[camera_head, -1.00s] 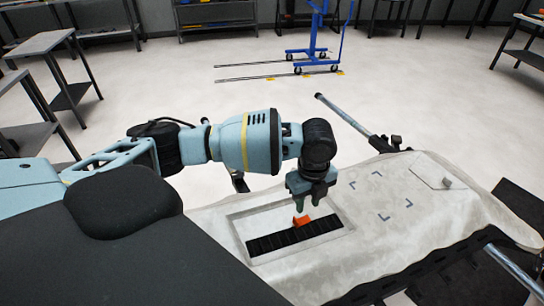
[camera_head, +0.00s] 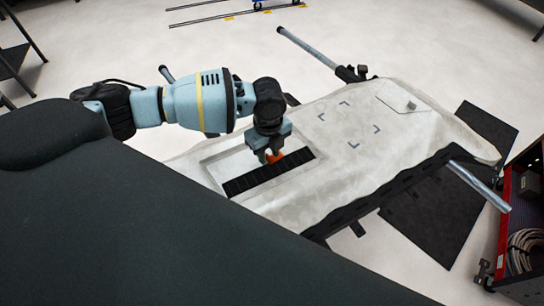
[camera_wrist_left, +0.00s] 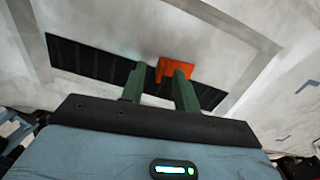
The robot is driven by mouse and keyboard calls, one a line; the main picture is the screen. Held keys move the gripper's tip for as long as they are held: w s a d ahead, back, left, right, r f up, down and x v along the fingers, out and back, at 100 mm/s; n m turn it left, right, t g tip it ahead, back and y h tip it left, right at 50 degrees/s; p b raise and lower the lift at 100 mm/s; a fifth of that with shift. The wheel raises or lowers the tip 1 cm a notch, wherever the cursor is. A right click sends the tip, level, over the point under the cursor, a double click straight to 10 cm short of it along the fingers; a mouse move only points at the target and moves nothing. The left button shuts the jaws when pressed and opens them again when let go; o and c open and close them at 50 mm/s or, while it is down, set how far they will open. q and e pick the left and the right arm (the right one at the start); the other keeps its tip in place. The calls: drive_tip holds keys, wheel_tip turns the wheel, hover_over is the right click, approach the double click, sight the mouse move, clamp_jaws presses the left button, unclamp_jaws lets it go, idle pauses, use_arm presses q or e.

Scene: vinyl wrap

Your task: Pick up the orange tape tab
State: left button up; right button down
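The orange tape tab (camera_head: 275,157) lies at the black strip (camera_head: 246,182) on the pale draped panel (camera_head: 320,200). In the left wrist view the orange tab (camera_wrist_left: 174,66) sits at the far edge of the black strip (camera_wrist_left: 85,58), just past the fingertips. My left gripper (camera_head: 269,158) is low over the strip, fingers pointing down, and partly hides the tab. In the left wrist view the left gripper (camera_wrist_left: 160,72) is open. The tab lies mostly at its right finger and partly behind it; I cannot tell whether they touch. My right gripper is out of view.
Dark corner marks (camera_head: 348,124) and a small grey block (camera_head: 411,105) are on the panel's right part. A metal bar (camera_head: 308,48) sticks out at the back. A red cart with coiled cable (camera_head: 526,247) stands at the right edge.

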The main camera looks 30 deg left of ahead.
use_arm(q)
drive_tip(key=shift+f, duration=0.45)
clamp_jaws()
drive_tip(key=shift+r, duration=0.2)
